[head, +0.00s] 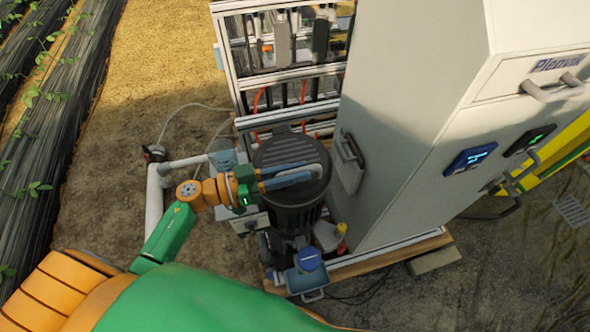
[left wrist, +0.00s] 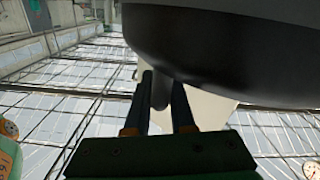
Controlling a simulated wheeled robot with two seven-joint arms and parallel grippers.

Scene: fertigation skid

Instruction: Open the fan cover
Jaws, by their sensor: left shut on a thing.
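The fan cover (head: 283,150) is a dark, ribbed round cap on top of the upright black motor (head: 292,215) in the middle of the head view. A grey bar handle (head: 322,160) curves around at its right side. My left gripper (head: 306,174) reaches across the cover from the left, its fingers closed on the handle. In the left wrist view, a dark round bar (left wrist: 160,92) sits between the two fingers, below the large dark rim of the cover (left wrist: 225,60). The fingers hide part of the handle. My right gripper is not in view.
A tall grey cabinet (head: 400,120) stands close at the right of the motor. A metal rack with tubes (head: 290,60) stands behind. A blue-capped container (head: 308,268) is in front. White pipes (head: 155,195) are at the left; bare ground lies beyond.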

